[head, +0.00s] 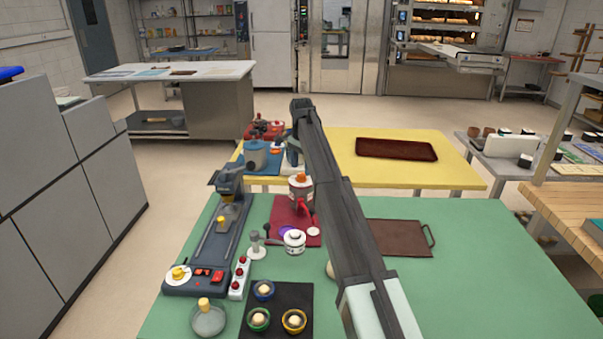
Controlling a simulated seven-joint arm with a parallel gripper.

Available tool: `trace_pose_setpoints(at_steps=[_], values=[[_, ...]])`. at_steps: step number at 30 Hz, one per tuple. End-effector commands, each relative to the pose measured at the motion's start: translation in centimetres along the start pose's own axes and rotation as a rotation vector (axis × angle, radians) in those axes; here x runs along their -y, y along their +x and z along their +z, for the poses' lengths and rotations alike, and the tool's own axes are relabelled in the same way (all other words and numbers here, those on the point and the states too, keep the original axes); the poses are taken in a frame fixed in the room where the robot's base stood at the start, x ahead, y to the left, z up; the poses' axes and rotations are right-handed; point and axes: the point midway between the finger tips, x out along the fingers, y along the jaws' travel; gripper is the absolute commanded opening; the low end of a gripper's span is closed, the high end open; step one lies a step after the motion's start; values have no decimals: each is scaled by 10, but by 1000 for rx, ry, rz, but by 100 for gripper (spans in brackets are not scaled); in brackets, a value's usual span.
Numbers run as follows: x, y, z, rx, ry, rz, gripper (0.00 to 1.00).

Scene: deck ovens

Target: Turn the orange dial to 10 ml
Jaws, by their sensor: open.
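An orange round part (276,151), small in the head view, sits beside a blue-grey pot on the blue mat of the yellow table. Another orange knob (301,177) tops a white and red container (300,191) on the red mat, nearer me. I cannot tell for sure which is the dial, and no ml marks are readable. My arm reaches forward over the green table. My gripper (293,158) hangs at its far end, just right of the orange part on the blue mat and beyond the container. It is open, with its fingertips hard to make out.
The blue-grey pot (255,155) and red items (264,130) crowd the gripper's left. A dark red tray (396,149) lies to the right on the yellow table (455,172).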

Motion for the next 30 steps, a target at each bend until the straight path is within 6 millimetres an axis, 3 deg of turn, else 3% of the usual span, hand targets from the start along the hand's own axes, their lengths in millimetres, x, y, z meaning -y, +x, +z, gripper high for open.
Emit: trace_pose_setpoints(at_steps=[7,20,30], values=[[0,26,0,0,0,0,66],[0,32,0,0,0,-1,66],[0,32,0,0,0,0,33]])
